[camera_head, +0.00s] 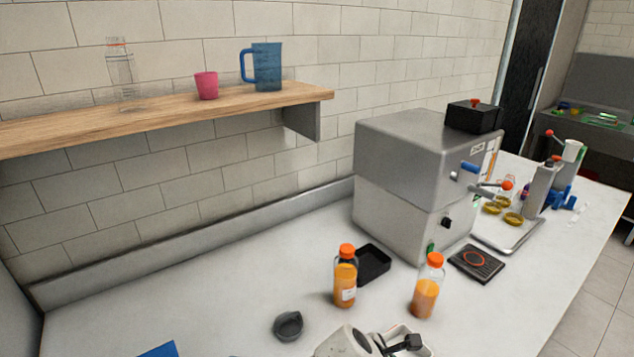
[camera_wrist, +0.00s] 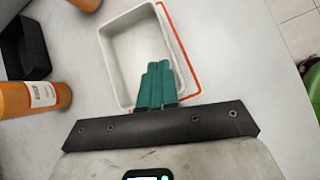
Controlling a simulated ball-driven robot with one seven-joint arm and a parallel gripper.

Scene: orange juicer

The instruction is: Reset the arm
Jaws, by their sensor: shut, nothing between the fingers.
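My gripper (camera_wrist: 158,70) shows in the wrist view with its teal fingers together and nothing between them. The fingers overlap the view of a white tray (camera_wrist: 113,60) with a red edge; I cannot tell whether they touch it. In the head view, part of my pale arm shows at the bottom edge, and the fingers are not clear there.
The steel juicer machine (camera_head: 405,170) stands behind. A shelf (camera_head: 60,128) holds a blue jug (camera_head: 267,67). The left counter (camera_head: 190,290) is mostly clear.

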